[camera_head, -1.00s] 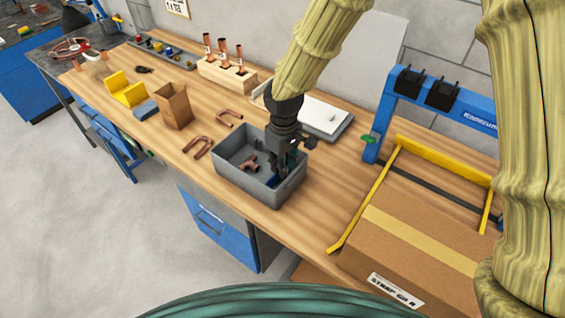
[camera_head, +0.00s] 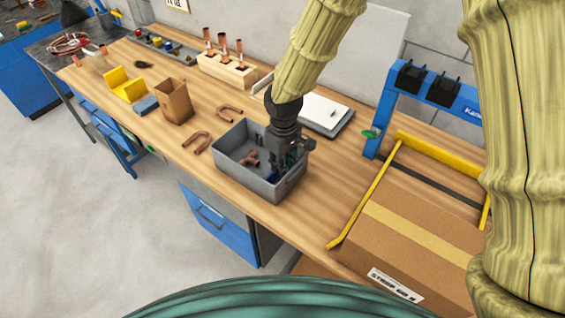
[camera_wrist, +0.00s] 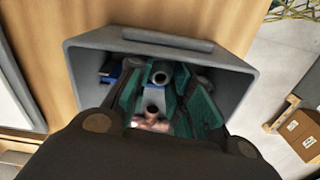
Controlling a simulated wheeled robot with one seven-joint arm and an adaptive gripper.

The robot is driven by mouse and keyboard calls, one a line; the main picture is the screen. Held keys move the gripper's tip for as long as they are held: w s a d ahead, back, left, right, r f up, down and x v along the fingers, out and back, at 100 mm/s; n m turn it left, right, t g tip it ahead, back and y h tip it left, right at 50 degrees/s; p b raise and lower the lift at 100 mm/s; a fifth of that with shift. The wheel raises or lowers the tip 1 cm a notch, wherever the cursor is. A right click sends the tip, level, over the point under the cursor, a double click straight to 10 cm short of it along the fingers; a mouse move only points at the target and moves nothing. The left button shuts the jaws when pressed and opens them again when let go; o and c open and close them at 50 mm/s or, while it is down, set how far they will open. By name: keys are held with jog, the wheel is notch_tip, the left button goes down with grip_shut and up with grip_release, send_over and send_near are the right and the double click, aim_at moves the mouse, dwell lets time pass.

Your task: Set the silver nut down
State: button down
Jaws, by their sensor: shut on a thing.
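My gripper (camera_head: 290,160) points down into the grey bin (camera_head: 235,178) on the workbench, near its right end. In the wrist view, its teal-padded fingers (camera_wrist: 160,82) reach below the bin's rim (camera_wrist: 90,46). A small grey, ring-shaped piece, seemingly the silver nut (camera_wrist: 162,74), shows between the fingertips, and the fingers are shut on it. The nut cannot be made out in the head view, where the gripper and bin wall hide it. A copper fitting (camera_head: 250,158) lies in the bin and also shows in the wrist view (camera_wrist: 151,122).
A blue piece (camera_wrist: 133,63) also lies in the bin. Copper U-bends (camera_head: 197,142) and an open cardboard box (camera_head: 174,101) are to the left. A white-topped tray (camera_head: 325,112) is behind; a blue frame (camera_head: 385,110) and a taped carton (camera_head: 410,245) stand to the right.

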jog(key=c, duration=1.3)
grip_release()
jog(key=shift+w+r, duration=0.1)
jog(key=shift+r, duration=0.75)
notch_tip(320, 180, up, 12)
jog(key=shift+f+b, duration=0.2)
jog(key=shift+b, duration=1)
